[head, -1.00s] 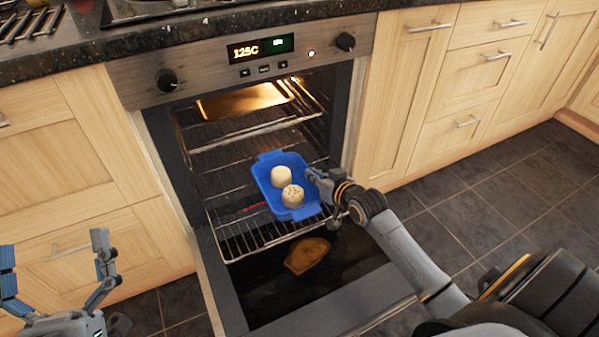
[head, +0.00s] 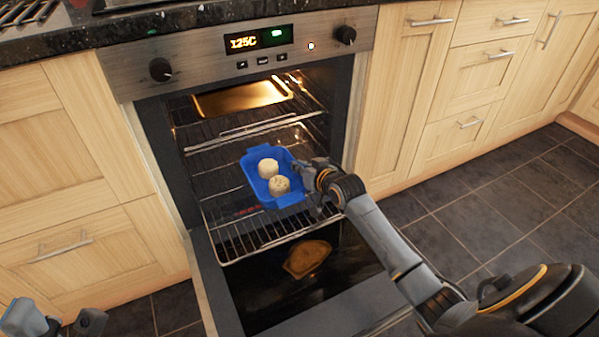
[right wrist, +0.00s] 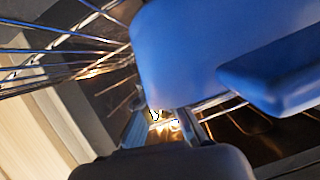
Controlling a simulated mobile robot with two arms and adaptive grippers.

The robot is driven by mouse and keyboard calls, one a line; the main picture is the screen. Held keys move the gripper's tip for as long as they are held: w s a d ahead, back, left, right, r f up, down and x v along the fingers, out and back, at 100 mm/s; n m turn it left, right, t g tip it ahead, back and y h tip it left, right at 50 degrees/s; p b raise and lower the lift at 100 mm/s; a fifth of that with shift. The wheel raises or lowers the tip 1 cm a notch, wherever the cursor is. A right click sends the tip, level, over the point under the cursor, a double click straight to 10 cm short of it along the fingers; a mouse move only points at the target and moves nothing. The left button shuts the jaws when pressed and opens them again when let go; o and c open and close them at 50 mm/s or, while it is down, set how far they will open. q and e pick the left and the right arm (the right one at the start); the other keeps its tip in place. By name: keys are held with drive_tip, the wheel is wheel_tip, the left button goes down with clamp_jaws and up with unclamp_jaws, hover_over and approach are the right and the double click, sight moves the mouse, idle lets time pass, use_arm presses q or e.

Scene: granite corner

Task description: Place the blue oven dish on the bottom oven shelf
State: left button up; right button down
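The blue oven dish (head: 287,200), with two round pale pieces in it, is inside the open oven (head: 355,120), over the lower wire shelf (head: 235,238). I cannot tell whether it touches the shelf. My right gripper (head: 308,180) is shut on the dish's right edge. The dish also fills the upper right of the right wrist view (right wrist: 200,60), where the gripper fingers (right wrist: 165,125) reach up to it and the grip itself is partly hidden. My left gripper (head: 55,322) is low at the left, fingers apart and empty, partly cut off.
An upper shelf holds a metal tray (head: 243,97) inside the oven. The oven door (head: 330,312) is folded down, with a brownish patch (head: 307,258) visible below the lower shelf. Wooden cupboards (head: 400,90) flank the oven. Open tiled floor (head: 480,215) lies to the right.

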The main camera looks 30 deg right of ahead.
drive_tip(key=shift+f, duration=0.1)
drive_tip(key=c, duration=2)
unclamp_jaws()
drive_tip(key=shift+f, duration=0.3)
drive_tip(key=o, duration=0.5)
drive_tip(key=shift+r, duration=0.15)
